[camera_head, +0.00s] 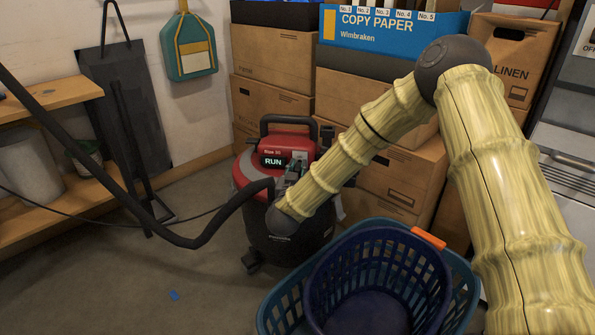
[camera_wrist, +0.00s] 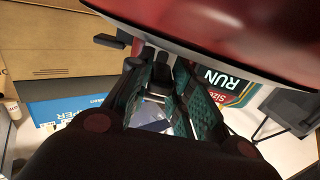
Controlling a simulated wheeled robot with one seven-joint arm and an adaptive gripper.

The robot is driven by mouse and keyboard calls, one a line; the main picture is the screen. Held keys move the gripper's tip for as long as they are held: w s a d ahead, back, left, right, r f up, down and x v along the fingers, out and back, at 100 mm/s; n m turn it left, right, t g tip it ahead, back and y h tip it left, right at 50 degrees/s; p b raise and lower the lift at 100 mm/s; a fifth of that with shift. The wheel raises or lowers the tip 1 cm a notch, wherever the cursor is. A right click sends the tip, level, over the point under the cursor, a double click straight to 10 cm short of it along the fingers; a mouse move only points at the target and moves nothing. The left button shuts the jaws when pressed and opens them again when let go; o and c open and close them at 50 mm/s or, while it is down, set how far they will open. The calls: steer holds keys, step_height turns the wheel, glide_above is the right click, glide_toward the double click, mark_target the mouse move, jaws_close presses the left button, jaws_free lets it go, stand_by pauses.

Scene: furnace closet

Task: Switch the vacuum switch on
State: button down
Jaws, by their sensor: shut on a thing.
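The vacuum (camera_head: 280,225) is a red-topped, dark-bodied canister on the floor near the boxes. Its panel reads "RUN" (camera_head: 273,161), and the lettering also shows upside down in the wrist view (camera_wrist: 222,79). My gripper (camera_head: 294,170) is at the top of the vacuum, just right of this panel. In the wrist view my gripper (camera_wrist: 160,72) has its green-padded fingers close together around a small dark piece, beneath the red lid (camera_wrist: 240,30). This appears to be the vacuum switch, mostly hidden by the fingers, so its position cannot be told.
A black hose (camera_head: 205,240) curves from the vacuum to the left. Nested blue baskets (camera_head: 385,240) stand in front at right. Cardboard boxes (camera_head: 268,100) are stacked behind. A wooden shelf (camera_head: 60,95) is at left. Floor at lower left is mostly clear.

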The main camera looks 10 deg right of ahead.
steer(key=shift+r+p, duration=0.2)
steer(key=shift+p, duration=0.45)
steer(key=r+g+p, duration=0.1)
steer(key=p, duration=0.4)
steer(key=shift+r+g+y+p, duration=0.1)
steer(key=shift+g+y+p, duration=0.2)
steer(key=g+p, duration=0.1)
steer(key=p, duration=0.3)
steer(key=g+p, duration=0.1)
steer(key=p, duration=0.3)
steer(key=shift+w+d+r+g+y, duration=0.1)
steer(key=shift+w+r+g+y, duration=0.1)
steer(key=shift+r+g+y, duration=0.2)
steer(key=shift+p, duration=0.45)
steer(key=shift+w+f+g+y+p, duration=0.15)
steer(key=shift+g+p, duration=0.15)
steer(key=shift+p, duration=0.45)
steer(key=shift+r+g+y+p, duration=0.15)
steer(key=shift+g+p, duration=0.15)
steer(key=shift+p, duration=0.45)
steer(key=shift+f, duration=0.1)
steer(key=c, duration=1.3)
jaws_free()
